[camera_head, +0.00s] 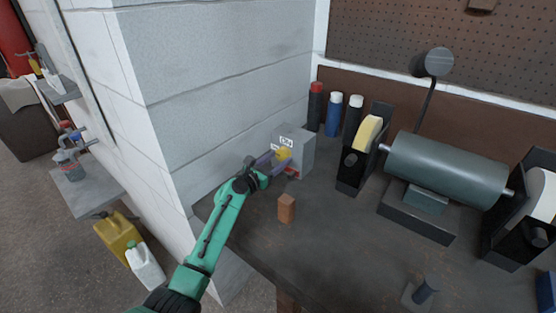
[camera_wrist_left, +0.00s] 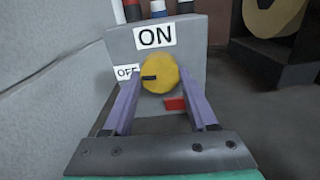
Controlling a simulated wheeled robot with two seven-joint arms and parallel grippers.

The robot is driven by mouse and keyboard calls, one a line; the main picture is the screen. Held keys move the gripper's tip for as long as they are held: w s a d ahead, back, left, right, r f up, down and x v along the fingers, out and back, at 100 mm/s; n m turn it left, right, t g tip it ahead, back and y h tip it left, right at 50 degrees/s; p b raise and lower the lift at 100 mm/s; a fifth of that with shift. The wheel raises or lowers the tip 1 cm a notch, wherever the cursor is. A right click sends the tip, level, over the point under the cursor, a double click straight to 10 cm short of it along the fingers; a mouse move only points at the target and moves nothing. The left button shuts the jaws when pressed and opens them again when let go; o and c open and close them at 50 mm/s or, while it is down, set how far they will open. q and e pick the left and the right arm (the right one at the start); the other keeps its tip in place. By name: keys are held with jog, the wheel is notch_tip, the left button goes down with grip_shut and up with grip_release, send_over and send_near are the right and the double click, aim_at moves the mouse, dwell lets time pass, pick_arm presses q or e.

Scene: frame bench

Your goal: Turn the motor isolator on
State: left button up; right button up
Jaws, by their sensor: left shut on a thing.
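The motor isolator (camera_head: 296,148) is a grey box on the bench against the pale block wall. Its round yellow knob (camera_wrist_left: 160,73) faces my left wrist camera, and the knob's dark pointer mark is on the left side, toward the OFF label (camera_wrist_left: 126,72). The ON label (camera_wrist_left: 155,37) is above the knob. A red piece (camera_wrist_left: 175,104) sits below the knob to the right. My left gripper (camera_head: 277,158) is shut on the knob, with one purple finger on each side of it. My right gripper is in neither view.
A small brown block (camera_head: 287,208) stands on the bench in front of the isolator. A bench grinder (camera_head: 445,170) stands to the right. Several bottles (camera_head: 333,115) stand behind the isolator. The wall is close on the left.

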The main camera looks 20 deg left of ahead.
pick_arm(q)
jog(key=m+b, duration=0.1)
jog(key=m, duration=0.3)
jog(key=shift+f, duration=0.1)
jog(key=m+b, duration=0.1)
jog(key=m, duration=0.4)
jog(key=shift+a+b, duration=0.1)
jog(key=shift+b, duration=0.25)
jog(key=m+b, duration=0.2)
jog(key=m, duration=0.3)
jog(key=shift+m+b, duration=0.6)
jog(key=shift+m, duration=1.1)
jog(key=o, duration=1.4)
jog(key=shift+c, duration=0.2)
jog(key=shift+r, duration=0.2)
